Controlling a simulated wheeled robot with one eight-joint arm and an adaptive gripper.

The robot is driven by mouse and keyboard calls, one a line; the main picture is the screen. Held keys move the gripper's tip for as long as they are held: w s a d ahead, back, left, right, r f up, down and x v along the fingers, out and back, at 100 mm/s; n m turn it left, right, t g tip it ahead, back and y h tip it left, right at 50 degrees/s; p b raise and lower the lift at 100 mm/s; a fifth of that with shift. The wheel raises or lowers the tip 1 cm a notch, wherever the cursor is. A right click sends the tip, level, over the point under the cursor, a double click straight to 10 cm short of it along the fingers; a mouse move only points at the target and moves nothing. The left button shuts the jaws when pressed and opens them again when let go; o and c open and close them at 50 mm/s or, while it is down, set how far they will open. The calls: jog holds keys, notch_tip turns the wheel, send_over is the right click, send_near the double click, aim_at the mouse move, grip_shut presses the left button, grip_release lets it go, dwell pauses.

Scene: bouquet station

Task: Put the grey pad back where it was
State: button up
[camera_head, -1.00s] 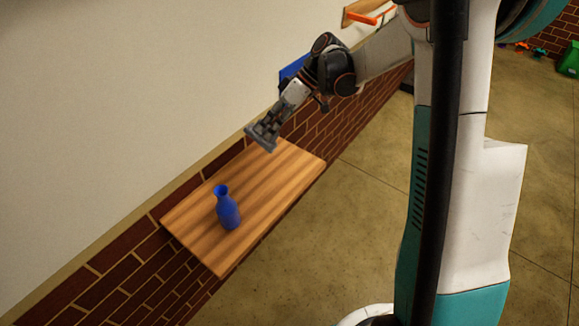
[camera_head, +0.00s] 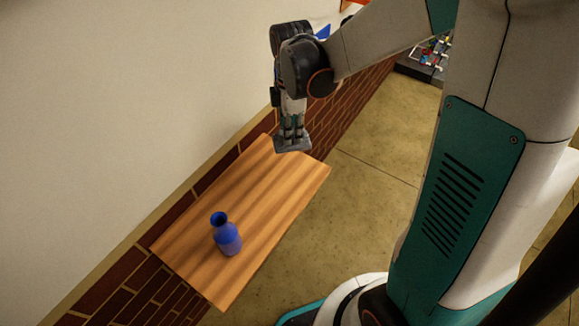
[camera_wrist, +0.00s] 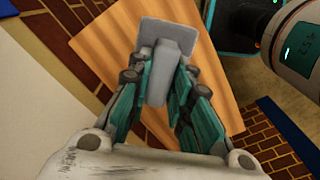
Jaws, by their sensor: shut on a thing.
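My gripper (camera_head: 291,132) is shut on the grey pad (camera_head: 292,145) and holds it over the far end of the wooden shelf (camera_head: 245,200). In the head view the pad shows as a small grey block under the fingers; I cannot tell whether it touches the wood. In the wrist view the grey pad (camera_wrist: 168,38) has a flat plate and a narrower grip part, which sits between the teal fingers of my gripper (camera_wrist: 162,85). The striped wood (camera_wrist: 115,30) lies behind it.
A blue vase (camera_head: 227,236) stands upright on the near part of the shelf. The wood between vase and pad is bare. A white wall (camera_head: 120,110) with a brick lower part runs along the shelf's left side. Open floor (camera_head: 370,170) lies to the right.

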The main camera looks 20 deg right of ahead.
notch_tip(320, 180, down, 15)
jog(key=b, duration=0.5)
jog(key=shift+f, duration=0.15)
jog(key=o, duration=0.9)
jog(key=shift+o, duration=0.2)
